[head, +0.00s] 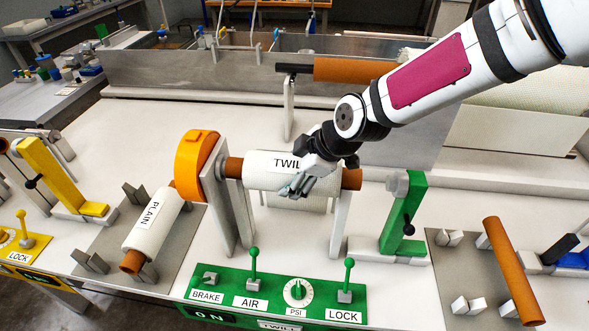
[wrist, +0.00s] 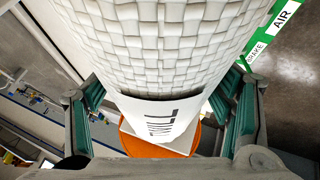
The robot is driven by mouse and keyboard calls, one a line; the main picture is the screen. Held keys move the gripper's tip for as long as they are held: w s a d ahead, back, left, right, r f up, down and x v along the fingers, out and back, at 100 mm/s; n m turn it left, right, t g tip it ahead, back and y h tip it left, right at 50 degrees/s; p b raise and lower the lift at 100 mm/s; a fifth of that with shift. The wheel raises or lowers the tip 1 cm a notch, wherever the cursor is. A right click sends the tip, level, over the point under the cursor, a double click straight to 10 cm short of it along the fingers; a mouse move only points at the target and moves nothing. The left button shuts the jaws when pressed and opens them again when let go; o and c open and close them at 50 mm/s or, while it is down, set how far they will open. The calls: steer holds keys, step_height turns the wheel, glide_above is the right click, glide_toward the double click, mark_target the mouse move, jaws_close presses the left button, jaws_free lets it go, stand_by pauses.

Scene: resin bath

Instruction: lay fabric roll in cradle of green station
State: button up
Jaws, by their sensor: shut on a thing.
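The white fabric roll labelled TWILL (head: 262,181) has a brown core showing at both ends. My gripper (head: 297,184) is shut on it, near its right half. In the wrist view the woven roll (wrist: 165,50) fills the space between my gripper's fingers (wrist: 165,125). The roll lies level at the green station (head: 263,289), over the cradle's grey uprights (head: 341,220), with its left core end beside the orange disc (head: 193,165). I cannot tell whether the core touches the uprights. The green lever arm (head: 403,220) stands upright to the right, apart from the roll.
A roll labelled PLAIN (head: 155,225) lies on a grey plate at left, near the yellow arm (head: 48,175). A bare brown core (head: 512,270) lies on a plate at right. Another brown roll (head: 345,70) is behind. Green control levers (head: 253,265) stand in front.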

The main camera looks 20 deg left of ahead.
steer(key=shift+a+r, duration=0.1)
steer(key=o, duration=2)
steer(key=shift+c, duration=0.2)
steer(key=shift+o, duration=0.4)
steer(key=shift+s+d+f, duration=0.1)
steer(key=shift+d+f, duration=0.1)
steer(key=shift+f, duration=0.05)
steer(key=shift+v, duration=6.05)
steer(key=shift+a+r, duration=0.15)
steer(key=shift+r, duration=0.05)
